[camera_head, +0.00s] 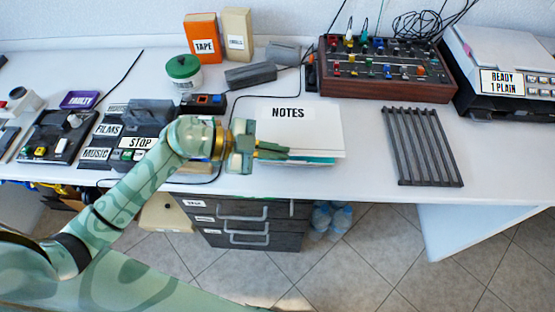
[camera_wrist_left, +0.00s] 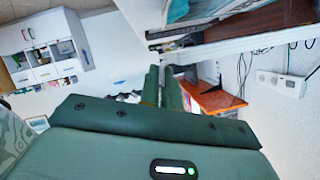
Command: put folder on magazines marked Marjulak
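A white stack labelled NOTES (camera_head: 290,128) lies at the table's front edge, with a teal layer, possibly the folder (camera_head: 312,161), showing under its front. My left gripper (camera_head: 288,153) is at the stack's front left corner in the head view; I cannot tell whether it touches. In the left wrist view its two fingers (camera_wrist_left: 162,68) stand a little apart, with nothing seen between them. Teal and white sheets (camera_wrist_left: 195,8) show at that view's top, above the fingertips. My right gripper is not in view. I see no magazines marked Marjulak.
A dark slotted rack (camera_head: 424,147) lies to the right, before a mixer (camera_head: 385,85). A READY 1 PLAIN device (camera_head: 500,100) is at far right. Left are labelled black boxes (camera_head: 105,130), a green-lidded jar (camera_head: 185,73) and a TAPE box (camera_head: 203,42). Drawers (camera_head: 250,228) stand below.

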